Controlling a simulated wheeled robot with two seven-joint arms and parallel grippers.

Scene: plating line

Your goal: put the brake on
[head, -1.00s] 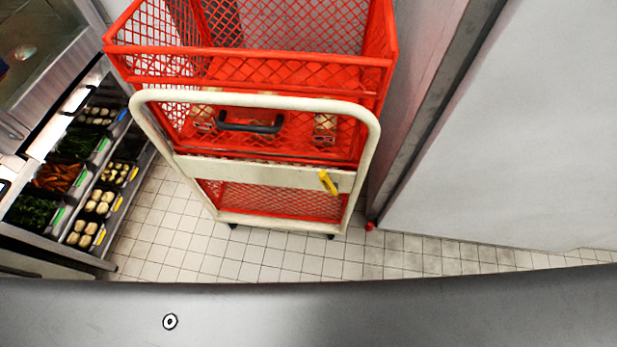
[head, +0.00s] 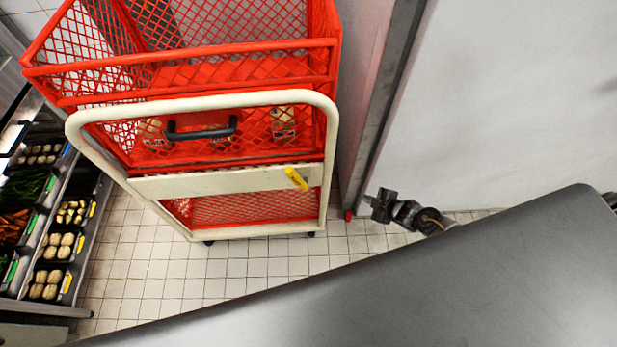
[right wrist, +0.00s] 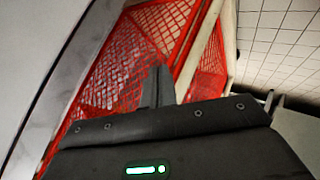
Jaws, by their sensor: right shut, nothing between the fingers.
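A red mesh cart (head: 190,75) with a cream tubular frame (head: 328,150) stands on the tiled floor in the head view. A yellow lever (head: 296,179), likely the brake, sits tilted on the right part of the cream crossbar (head: 225,182). My right gripper (head: 374,203) is shut and empty, low and to the right of the cart, apart from the lever. The right wrist view shows its dark fingers (right wrist: 158,88) in front of the red mesh (right wrist: 150,50); the lever does not show there. My left gripper is not in view.
A rack of food trays (head: 60,225) stands left of the cart. A grey post (head: 385,95) and pale wall (head: 500,100) stand close on the right. Tiled floor (head: 240,270) is open in front of the cart. A black handle (head: 202,130) is on the cart.

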